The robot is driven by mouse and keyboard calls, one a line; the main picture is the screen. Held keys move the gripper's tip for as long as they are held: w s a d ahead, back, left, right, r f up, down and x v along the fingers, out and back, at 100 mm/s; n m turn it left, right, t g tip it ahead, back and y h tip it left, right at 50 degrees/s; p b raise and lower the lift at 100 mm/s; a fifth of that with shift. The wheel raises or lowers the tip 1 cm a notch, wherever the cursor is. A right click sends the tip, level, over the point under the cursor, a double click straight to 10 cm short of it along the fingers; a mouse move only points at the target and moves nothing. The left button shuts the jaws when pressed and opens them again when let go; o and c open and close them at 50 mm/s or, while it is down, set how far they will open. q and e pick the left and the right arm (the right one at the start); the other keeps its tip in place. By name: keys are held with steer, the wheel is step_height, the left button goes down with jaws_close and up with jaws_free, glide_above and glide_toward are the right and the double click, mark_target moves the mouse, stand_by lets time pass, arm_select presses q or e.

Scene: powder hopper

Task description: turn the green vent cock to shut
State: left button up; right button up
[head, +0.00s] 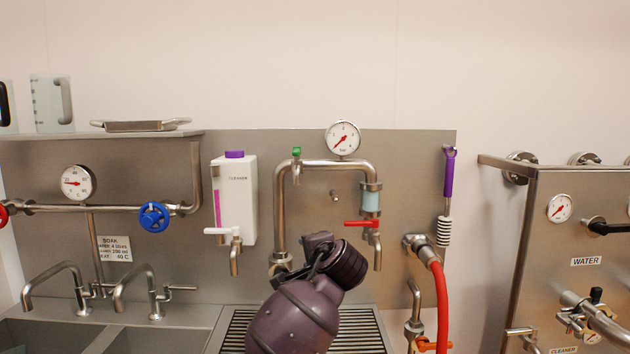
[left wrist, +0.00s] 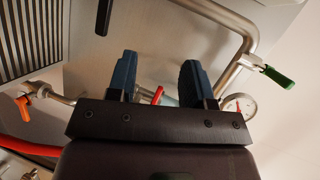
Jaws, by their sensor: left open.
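The green vent cock (head: 296,152) sits on top of the steel pipe loop (head: 325,165) at its left corner. Its small handle looks upright in the head view. In the left wrist view the green handle (left wrist: 277,76) sticks out from the pipe, to the right of the fingers and clear of them. My left gripper (left wrist: 158,78) is open, its two blue-grey fingers apart with nothing gripped. In the head view my purple arm stands in front of the panel, below the cock, and hides the fingertips. My right gripper is in neither view.
A pressure gauge (head: 343,138) is just right of the cock. A red lever (head: 361,223) hangs lower right on the pipe. A white cleaner dispenser (head: 236,195) is at left, a purple-handled brush (head: 448,178) at right. The wall above the cock is clear.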

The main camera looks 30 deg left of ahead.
mark_target(298, 153)
arm_select(q)
steer(key=w+a+r+n+y, duration=0.1)
steer(key=w+r+y, duration=0.1)
steer(key=r, duration=0.8)
steer(key=w+r+y, duration=0.2)
steer(key=r, duration=0.9)
steer(key=shift+g, duration=0.4)
steer(key=x, duration=0.7)
steer(key=shift+a, duration=0.15)
steer(key=shift+p+x, duration=0.35)
steer(key=shift+x, duration=0.6)
steer(key=shift+a+f, duration=0.1)
steer(key=c, duration=0.8)
